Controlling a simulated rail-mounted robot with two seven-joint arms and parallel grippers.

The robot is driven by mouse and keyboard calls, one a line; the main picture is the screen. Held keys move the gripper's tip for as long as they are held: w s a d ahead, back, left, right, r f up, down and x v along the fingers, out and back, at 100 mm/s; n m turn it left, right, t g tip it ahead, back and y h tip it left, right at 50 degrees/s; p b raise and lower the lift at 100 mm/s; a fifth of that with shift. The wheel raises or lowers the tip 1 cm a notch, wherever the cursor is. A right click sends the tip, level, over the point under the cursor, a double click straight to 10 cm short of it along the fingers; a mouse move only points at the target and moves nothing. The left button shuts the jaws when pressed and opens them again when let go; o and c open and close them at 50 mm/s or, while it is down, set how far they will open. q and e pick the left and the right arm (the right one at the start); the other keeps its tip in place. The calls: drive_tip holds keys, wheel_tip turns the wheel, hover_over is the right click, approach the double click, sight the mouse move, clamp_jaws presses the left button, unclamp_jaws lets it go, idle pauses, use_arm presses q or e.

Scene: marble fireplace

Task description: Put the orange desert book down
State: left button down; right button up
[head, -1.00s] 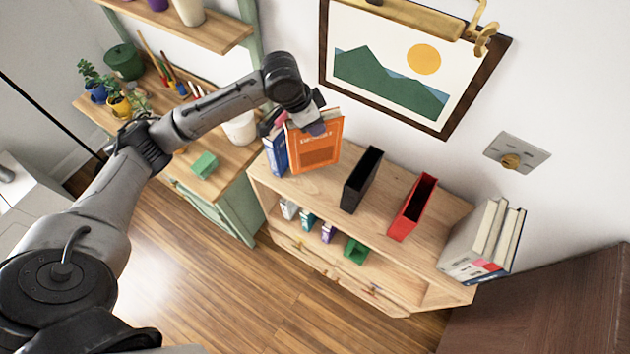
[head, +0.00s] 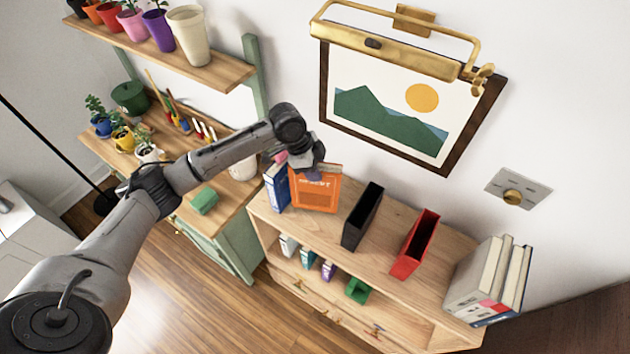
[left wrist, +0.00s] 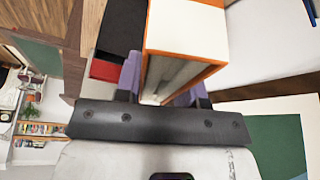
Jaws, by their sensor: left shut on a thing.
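The orange desert book (head: 315,194) is at the left end of the wooden cabinet's top, beside a blue book (head: 277,188). It looks roughly upright with its front cover facing out. My left gripper (head: 312,172) is shut on its upper part. In the left wrist view the orange book (left wrist: 184,45) sits between the two purple fingertips (left wrist: 160,84). Whether its bottom edge touches the cabinet top is hard to tell. My right gripper is not in view.
On the cabinet top (head: 388,240) stand a black holder (head: 362,216), a red holder (head: 415,245) and several pale books (head: 488,280) at the right end. Bare wood lies between them. A framed picture (head: 400,115) hangs behind. A green workbench with plants stands left.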

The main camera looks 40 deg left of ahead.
use_arm(q)
drive_tip(key=shift+f, duration=2.2)
drive_tip(key=c, duration=1.2)
unclamp_jaws()
drive_tip(key=shift+f, duration=0.25)
drive_tip(key=o, duration=0.5)
drive_tip(key=shift+c, duration=0.2)
drive_tip(key=shift+r, duration=0.1)
drive_tip(key=v, duration=1)
drive_tip(key=shift+a+r, duration=0.1)
drive_tip(key=shift+r, duration=0.3)
drive_tip(key=shift+s+a+r, duration=0.15)
drive_tip(key=shift+a+r, duration=0.05)
drive_tip(key=shift+r, duration=0.45)
